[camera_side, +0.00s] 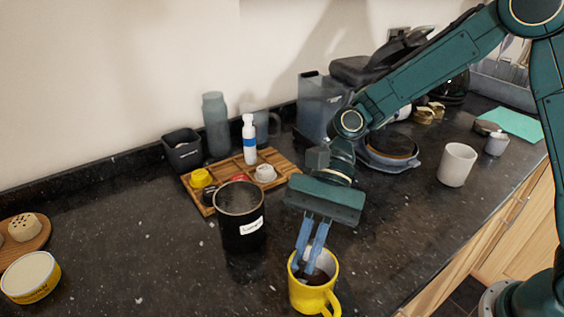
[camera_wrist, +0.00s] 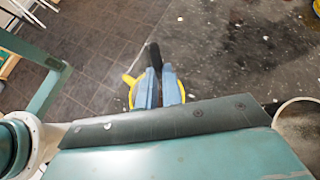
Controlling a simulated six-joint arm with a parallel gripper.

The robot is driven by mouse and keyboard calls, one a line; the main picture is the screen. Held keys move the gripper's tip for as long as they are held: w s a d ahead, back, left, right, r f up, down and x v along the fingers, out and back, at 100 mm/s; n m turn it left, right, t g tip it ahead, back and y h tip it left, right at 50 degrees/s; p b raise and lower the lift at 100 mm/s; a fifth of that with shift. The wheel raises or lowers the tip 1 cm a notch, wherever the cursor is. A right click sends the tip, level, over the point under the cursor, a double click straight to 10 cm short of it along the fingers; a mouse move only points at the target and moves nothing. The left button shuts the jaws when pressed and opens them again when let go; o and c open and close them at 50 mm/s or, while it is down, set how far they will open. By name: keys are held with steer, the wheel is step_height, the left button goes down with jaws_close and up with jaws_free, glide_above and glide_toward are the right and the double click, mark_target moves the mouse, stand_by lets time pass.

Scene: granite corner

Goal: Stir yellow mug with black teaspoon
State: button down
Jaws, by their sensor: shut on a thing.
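The yellow mug (camera_side: 315,295) stands upright on the dark counter, with dark contents visible inside and its handle toward the front right. In the wrist view the mug (camera_wrist: 130,80) shows only as yellow edges around my fingers. My gripper (camera_side: 303,266) points down, its blue fingertips at the mug's mouth. In the wrist view my gripper (camera_wrist: 159,72) is shut on the black teaspoon (camera_wrist: 155,54), whose dark handle sticks out past the fingertips. The spoon's bowl is hidden, and I cannot tell how deep it sits in the mug.
A black labelled canister (camera_side: 240,228) stands behind and left of the mug. Behind it is a wooden tray (camera_side: 283,166) with small items. A pale cup (camera_side: 457,165) stands to the right. A yellow tin (camera_side: 30,278) is at far left. The counter's front edge lies right of the mug.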

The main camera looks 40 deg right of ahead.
steer(key=shift+s+a, duration=0.3)
steer(key=shift+s, duration=0.05)
steer(key=shift+s+d, duration=0.1)
steer(key=shift+d, duration=0.05)
steer(key=shift+s+d, duration=0.4)
steer(key=shift+w+d, duration=0.55)
steer(key=shift+d, duration=0.05)
steer(key=shift+w+a, duration=0.1)
steer(key=shift+a, duration=0.05)
steer(key=shift+w+a, duration=0.4)
steer(key=shift+a, duration=0.05)
steer(key=shift+s+a, duration=0.1)
stand_by(0.4)
